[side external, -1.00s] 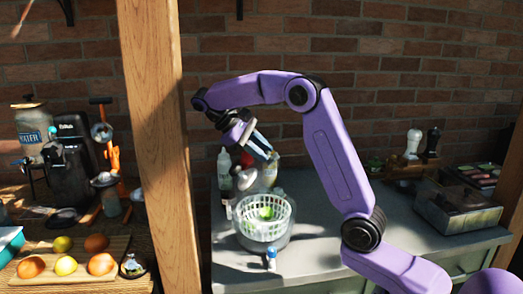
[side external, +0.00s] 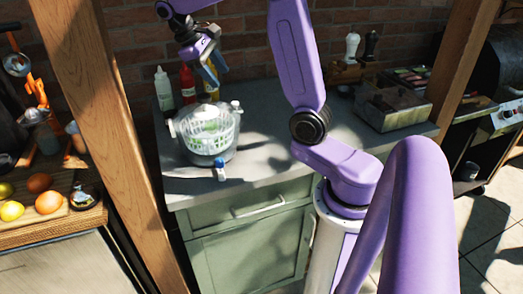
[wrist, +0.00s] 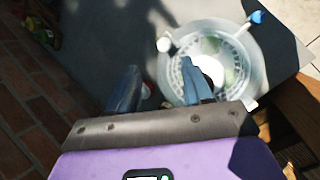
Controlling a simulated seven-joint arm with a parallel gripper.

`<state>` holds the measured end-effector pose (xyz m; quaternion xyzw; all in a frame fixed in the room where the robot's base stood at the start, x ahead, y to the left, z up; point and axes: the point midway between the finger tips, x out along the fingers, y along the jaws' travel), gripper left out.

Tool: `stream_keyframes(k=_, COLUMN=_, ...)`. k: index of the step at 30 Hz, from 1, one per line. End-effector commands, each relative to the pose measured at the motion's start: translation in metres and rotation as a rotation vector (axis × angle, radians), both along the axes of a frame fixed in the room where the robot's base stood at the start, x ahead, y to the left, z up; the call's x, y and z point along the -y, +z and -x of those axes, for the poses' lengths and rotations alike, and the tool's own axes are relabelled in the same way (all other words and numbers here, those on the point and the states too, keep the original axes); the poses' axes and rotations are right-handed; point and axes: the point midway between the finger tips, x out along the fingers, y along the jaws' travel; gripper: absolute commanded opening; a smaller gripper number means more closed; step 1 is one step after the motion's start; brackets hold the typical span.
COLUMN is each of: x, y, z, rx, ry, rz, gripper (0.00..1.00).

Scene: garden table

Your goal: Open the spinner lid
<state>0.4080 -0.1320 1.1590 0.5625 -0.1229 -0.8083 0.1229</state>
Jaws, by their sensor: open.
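The spinner is a clear round bowl (side external: 207,152) with a white slotted basket (side external: 212,130) and something green inside. It stands on the grey counter near its left end. White knob-like parts show at its rim. A clear, greyish lid-like piece seems to be at its top, but I cannot tell whether it is shut or tilted. My gripper (side external: 211,72) is open and empty, above and behind the spinner. In the wrist view, my gripper's blue fingers (wrist: 160,72) are spread, and the right one overlaps the spinner's bowl (wrist: 240,78).
White (side external: 164,88), red (side external: 187,82) and yellow (side external: 211,92) bottles stand behind the spinner, close to my gripper. A wooden post (side external: 100,130) rises at the left. The counter's middle is clear; a metal box (side external: 393,106) stands right.

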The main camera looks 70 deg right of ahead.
Motion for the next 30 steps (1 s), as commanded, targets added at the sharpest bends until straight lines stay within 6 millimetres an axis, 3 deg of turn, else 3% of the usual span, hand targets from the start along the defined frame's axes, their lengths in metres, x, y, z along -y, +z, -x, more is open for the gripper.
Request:
stream_keyframes(k=9, x=0.02, y=-0.034, z=0.021, rx=0.153, ry=-0.005, rz=-0.153, gripper=0.5)
stream_keyframes(k=23, x=0.035, y=-0.083, z=0.035, rx=0.346, ry=-0.005, rz=-0.346, gripper=0.5)
stream_keyframes(k=30, x=0.034, y=-0.05, z=0.033, rx=0.359, ry=0.002, rz=-0.351, gripper=0.5)
